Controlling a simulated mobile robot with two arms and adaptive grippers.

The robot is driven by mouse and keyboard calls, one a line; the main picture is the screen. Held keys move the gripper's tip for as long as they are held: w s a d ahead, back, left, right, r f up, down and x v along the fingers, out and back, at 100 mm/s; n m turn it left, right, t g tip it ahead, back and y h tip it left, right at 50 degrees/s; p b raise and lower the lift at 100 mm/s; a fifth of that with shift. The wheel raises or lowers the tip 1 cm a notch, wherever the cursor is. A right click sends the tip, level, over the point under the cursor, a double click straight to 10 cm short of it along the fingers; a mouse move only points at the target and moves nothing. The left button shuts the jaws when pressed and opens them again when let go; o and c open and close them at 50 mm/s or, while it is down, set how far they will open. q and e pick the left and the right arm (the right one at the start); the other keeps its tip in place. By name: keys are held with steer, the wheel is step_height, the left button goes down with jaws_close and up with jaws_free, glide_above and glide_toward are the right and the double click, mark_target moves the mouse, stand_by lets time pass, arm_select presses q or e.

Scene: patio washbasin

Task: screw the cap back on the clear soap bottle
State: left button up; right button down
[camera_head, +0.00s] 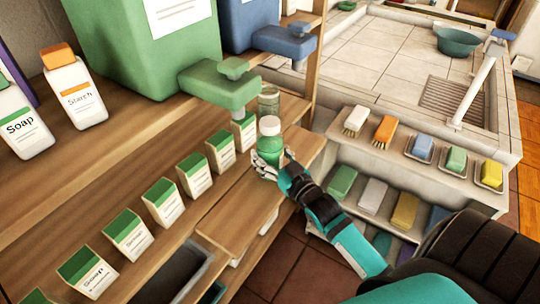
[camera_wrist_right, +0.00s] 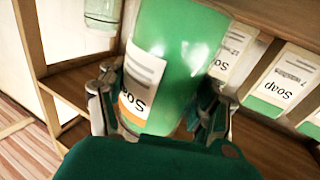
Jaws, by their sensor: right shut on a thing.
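My right gripper (camera_head: 270,160) is shut around the body of a green soap bottle (camera_head: 267,170) with a round white top (camera_head: 269,126). In the right wrist view, the bottle (camera_wrist_right: 180,45) stands between the fingers, with its "Soap" label facing the camera; its top is out of that view. A clear bottle (camera_head: 268,100) with a pale green tint stands just behind it, near the green tap. It also shows in the right wrist view (camera_wrist_right: 102,12). I cannot tell whether either is the task's bottle, or see a loose cap. My left gripper is out of view.
A large green container (camera_head: 145,50) with a green tap (camera_head: 225,85) overhangs the wooden shelf. A row of green-and-white soap boxes (camera_head: 165,200) lines the shelf left of the gripper. Brushes and soap bars (camera_head: 455,160) sit on the basin ledge at right.

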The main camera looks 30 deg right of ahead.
steer(key=shift+f, duration=0.25)
steer(key=shift+c, duration=1)
jaws_free()
steer(key=shift+f, duration=0.2)
steer(key=shift+r, duration=0.2)
steer(key=shift+s+f, duration=0.15)
steer(key=shift+s, duration=0.25)
steer(key=s, duration=1.1)
steer(key=shift+s+b, duration=0.15)
steer(key=shift+b, duration=0.3)
